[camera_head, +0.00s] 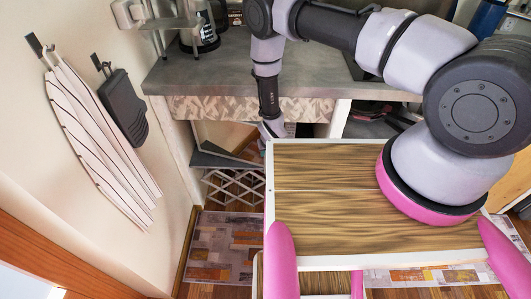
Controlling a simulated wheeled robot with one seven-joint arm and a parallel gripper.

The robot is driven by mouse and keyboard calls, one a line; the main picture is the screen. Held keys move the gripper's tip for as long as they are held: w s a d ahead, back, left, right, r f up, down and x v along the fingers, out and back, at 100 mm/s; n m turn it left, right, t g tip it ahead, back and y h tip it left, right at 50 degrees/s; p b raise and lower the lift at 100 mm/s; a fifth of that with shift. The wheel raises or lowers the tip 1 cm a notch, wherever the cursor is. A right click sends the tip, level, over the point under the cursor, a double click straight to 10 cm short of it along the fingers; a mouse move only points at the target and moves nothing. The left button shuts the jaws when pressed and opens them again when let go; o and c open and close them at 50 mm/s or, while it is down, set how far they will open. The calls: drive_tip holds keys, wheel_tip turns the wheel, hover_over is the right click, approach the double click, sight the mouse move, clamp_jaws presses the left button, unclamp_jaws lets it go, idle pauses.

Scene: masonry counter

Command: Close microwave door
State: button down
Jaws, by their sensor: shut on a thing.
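My gripper (272,129) points down in front of the counter's front edge, left of the picture's middle. It is small here and its tips are partly hidden behind my body's wooden top. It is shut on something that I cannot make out. No microwave is clearly recognisable. A dark flat panel (219,160) sticks out below the counter, left of the gripper; I cannot tell whether it is the microwave door. Dark shapes also show in the space under the counter at the right, partly covered by my arm.
The grey counter (215,75) runs across the back, with a coffee maker (207,28) at its left. A crossed lattice rack (235,188) stands below it. A patchwork rug (220,245) covers the floor.

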drive_tip(key=w, duration=0.1)
drive_tip(key=w+d, duration=0.1)
drive_tip(key=w, duration=0.1)
drive_tip(key=shift+w+d, duration=0.15)
drive_tip(key=shift+w, duration=0.05)
drive_tip(key=c, duration=0.8)
unclamp_jaws()
drive_tip(key=shift+c, duration=0.2)
drive_tip(key=shift+r, duration=0.15)
drive_tip(key=v, duration=1)
drive_tip(key=shift+s+r, duration=0.2)
drive_tip(key=shift+d, duration=0.1)
drive_tip(key=shift+c, duration=0.2)
